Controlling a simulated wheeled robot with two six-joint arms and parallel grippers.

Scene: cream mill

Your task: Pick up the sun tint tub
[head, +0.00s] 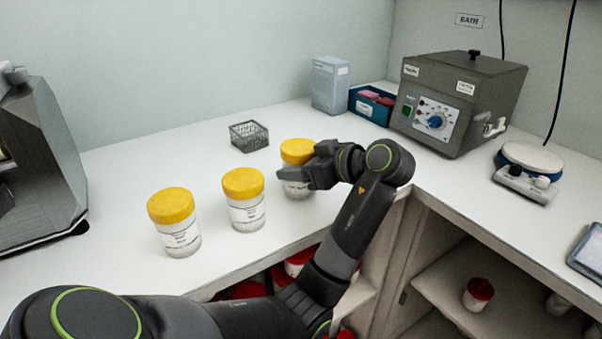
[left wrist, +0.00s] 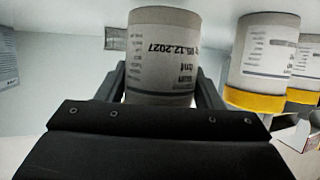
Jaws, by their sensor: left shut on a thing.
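Three white tubs with yellow lids are in a row on the white counter. The far right tub (head: 298,150) is between the fingers of my left gripper (head: 290,175), which is shut on it around its body. This held tub (left wrist: 165,55) shows large in the left wrist view, upside down in the picture, with a finger on each side. I cannot tell whether it touches the counter. The middle tub (head: 245,200) and the left tub (head: 176,222) stand upright and apart. The labels are too small to read the tint names. My right gripper is not in view.
A wire basket (head: 249,136) stands behind the tubs. A grey bath unit (head: 455,100), a blue bin (head: 370,105) and a pale box (head: 330,84) are at the back right. A grey machine (head: 40,160) is at left. Red-lidded tubs (head: 478,294) sit on shelves below.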

